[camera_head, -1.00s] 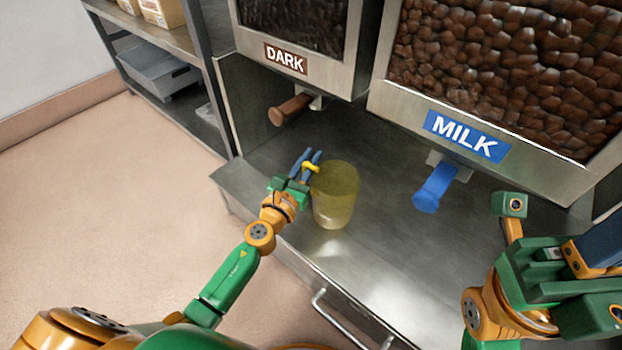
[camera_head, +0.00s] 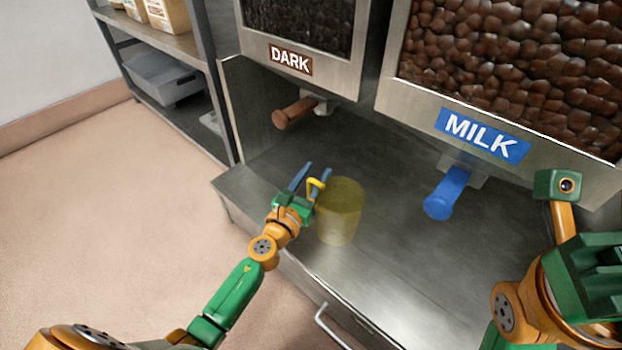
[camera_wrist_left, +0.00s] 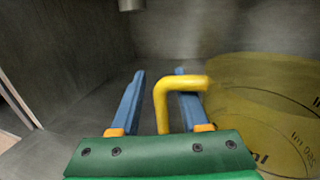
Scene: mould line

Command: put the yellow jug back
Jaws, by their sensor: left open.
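The yellow jug (camera_head: 340,212) is see-through and stands upright on the steel counter. Its handle (camera_head: 315,188) points left, towards my left gripper. My left gripper (camera_head: 308,176) is open, with its blue fingers at the handle.
The dark dispenser (camera_head: 290,60) with a brown spout handle (camera_head: 294,112) and the milk dispenser (camera_head: 482,134) with a blue spout handle (camera_head: 446,194) overhang the counter (camera_head: 400,250). A shelf (camera_head: 180,45) stands at the left. The counter's middle is clear.

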